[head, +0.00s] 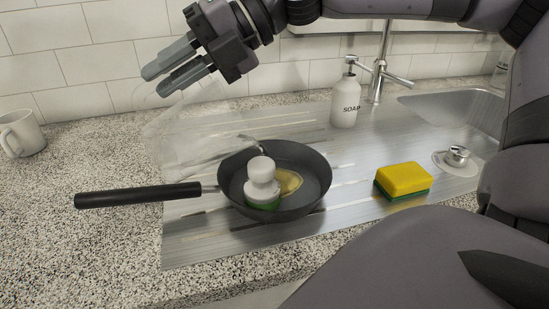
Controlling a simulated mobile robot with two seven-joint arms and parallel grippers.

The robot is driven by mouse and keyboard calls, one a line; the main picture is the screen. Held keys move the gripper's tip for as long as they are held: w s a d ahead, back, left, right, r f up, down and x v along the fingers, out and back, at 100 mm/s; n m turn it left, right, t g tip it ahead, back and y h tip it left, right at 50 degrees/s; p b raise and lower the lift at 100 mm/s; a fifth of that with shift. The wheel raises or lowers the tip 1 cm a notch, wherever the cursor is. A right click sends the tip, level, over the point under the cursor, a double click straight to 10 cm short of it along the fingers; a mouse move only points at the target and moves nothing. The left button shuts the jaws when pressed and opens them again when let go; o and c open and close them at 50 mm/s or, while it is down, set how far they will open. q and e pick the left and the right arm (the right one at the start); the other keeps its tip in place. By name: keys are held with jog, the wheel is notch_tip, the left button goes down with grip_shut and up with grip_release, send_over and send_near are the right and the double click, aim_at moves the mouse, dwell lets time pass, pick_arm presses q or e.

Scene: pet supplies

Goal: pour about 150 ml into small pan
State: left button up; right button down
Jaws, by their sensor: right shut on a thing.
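The small dark pan (313,193) sits on the metal drainboard, its black handle pointing left. A palm brush with a white knob (262,172) and green base stands in it. A small yellowish patch (290,182), apparently liquid, lies beside the brush. My right gripper (160,80) is above and left of the pan, shut on a clear, see-through container (190,132). The container looks tilted, its lower right end near the pan's back left rim. Its outline and contents are faint; I cannot tell how much is inside. My left gripper is not in view.
A yellow and green sponge (403,180) lies right of the pan. A white soap bottle (345,100) and the tap (381,65) stand behind. The sink (470,105) is at the right, a drain strainer (456,158) beside it. A white mug (20,134) stands far left.

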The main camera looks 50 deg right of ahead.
jog(key=shift+s+d+b, duration=0.15)
jog(key=shift+d+b, duration=0.1)
jog(key=shift+b, duration=0.15)
dwell(0.6)
